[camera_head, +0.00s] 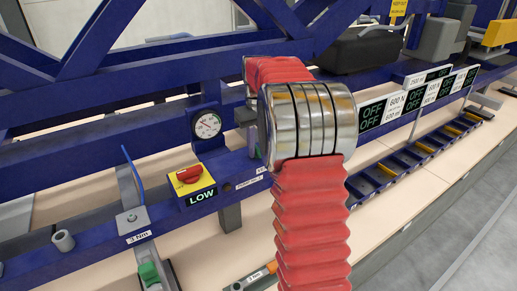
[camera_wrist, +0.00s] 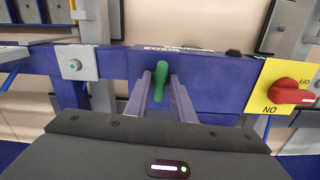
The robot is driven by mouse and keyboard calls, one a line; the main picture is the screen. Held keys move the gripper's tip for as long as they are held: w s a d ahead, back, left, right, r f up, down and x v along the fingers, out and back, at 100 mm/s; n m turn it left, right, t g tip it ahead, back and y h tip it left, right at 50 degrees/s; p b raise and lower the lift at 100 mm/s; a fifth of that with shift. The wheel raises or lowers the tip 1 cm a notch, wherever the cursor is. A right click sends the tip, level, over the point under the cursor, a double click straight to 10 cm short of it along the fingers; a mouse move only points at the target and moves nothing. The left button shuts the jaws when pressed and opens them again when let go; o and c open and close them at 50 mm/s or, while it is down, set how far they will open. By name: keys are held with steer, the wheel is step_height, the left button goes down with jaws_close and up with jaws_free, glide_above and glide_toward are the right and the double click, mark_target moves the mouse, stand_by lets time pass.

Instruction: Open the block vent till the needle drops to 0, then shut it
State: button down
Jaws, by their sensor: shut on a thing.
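A green handle (camera_wrist: 160,82), taken to be the block vent's, stands between the two grey fingers of my gripper (camera_wrist: 160,88) in the wrist view. My gripper is shut on it, in front of the blue rail. In the head view my red and chrome arm hides most of the gripper and handle. A round white gauge (camera_head: 208,124) sits on a blue bracket left of my arm. Its needle is too small to read surely.
A red knob on a yellow plate (camera_head: 204,180) is left of my arm, above a LOW sign (camera_head: 201,197); the plate also shows in the wrist view (camera_wrist: 270,84). Blue frame beams (camera_head: 100,138) run behind.

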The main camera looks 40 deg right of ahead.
mark_target(257, 148)
steer(key=c, duration=1.8)
jaws_free()
steer(key=shift+r, duration=3.5)
